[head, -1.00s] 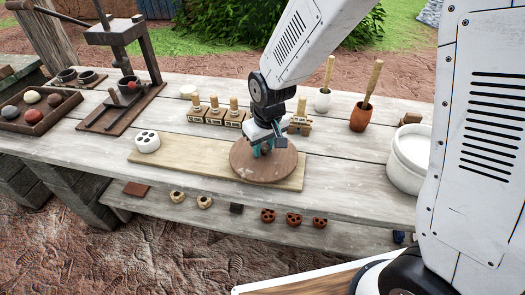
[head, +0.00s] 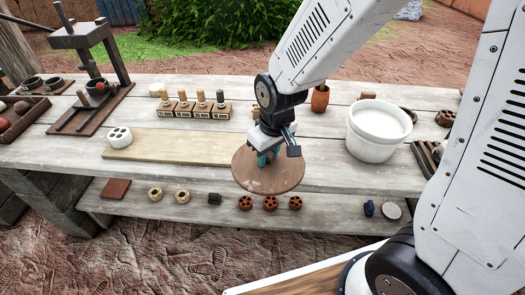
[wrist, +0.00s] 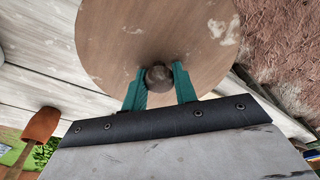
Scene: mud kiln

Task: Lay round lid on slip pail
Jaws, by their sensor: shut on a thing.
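The round lid (head: 268,180) is a flat brown wooden disc with a dark round knob (wrist: 158,77). My gripper (head: 268,157) is shut on the knob, one teal finger on each side of it in the wrist view. The lid hangs over the table's front edge, apart from the pail. The slip pail (head: 376,135) is a white round tub at the right of the table in the head view. Its open top shows pale contents.
A pale board (head: 170,147) lies left of the lid, with a white holed cylinder (head: 118,137) at its end. Several wooden-handled stamps (head: 202,107) stand behind. A brown pot (head: 320,98) stands left of the pail, and a dark tray (head: 427,160) lies to its right.

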